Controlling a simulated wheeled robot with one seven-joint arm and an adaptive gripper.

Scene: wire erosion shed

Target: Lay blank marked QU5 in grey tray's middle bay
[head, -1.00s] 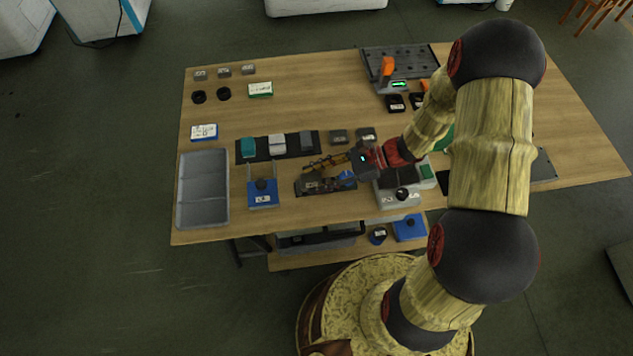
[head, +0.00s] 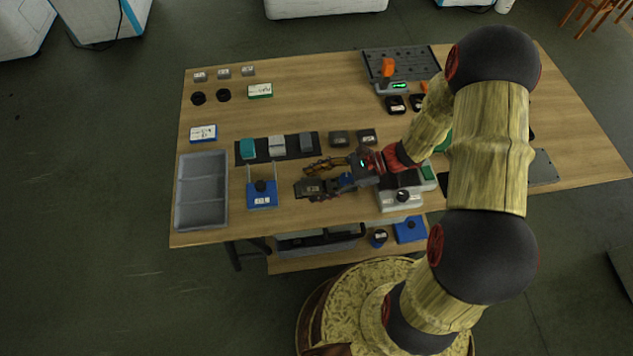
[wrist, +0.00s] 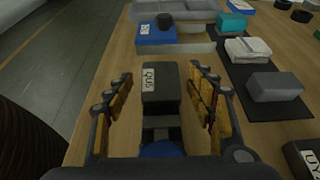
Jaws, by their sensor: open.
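The dark blank marked QU5 (wrist: 161,82) lies in the middle of the wrist view, its white label facing up. It also shows in the head view (head: 309,188), partly hidden by my gripper. My gripper (wrist: 160,92) is open, with one finger on each side of the blank and a visible gap at both sides. Something grey and blue shows below the blank, too hidden to name. The grey tray (head: 180,192) stands at the table's left front, divided into bays that look empty. Its edge shows at the top of the wrist view (wrist: 180,17).
A blue block with a black knob (head: 262,200) stands between the tray and my gripper. A dark blank with a partly visible label (wrist: 307,157) lies right. Bare wood shows at centre back.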

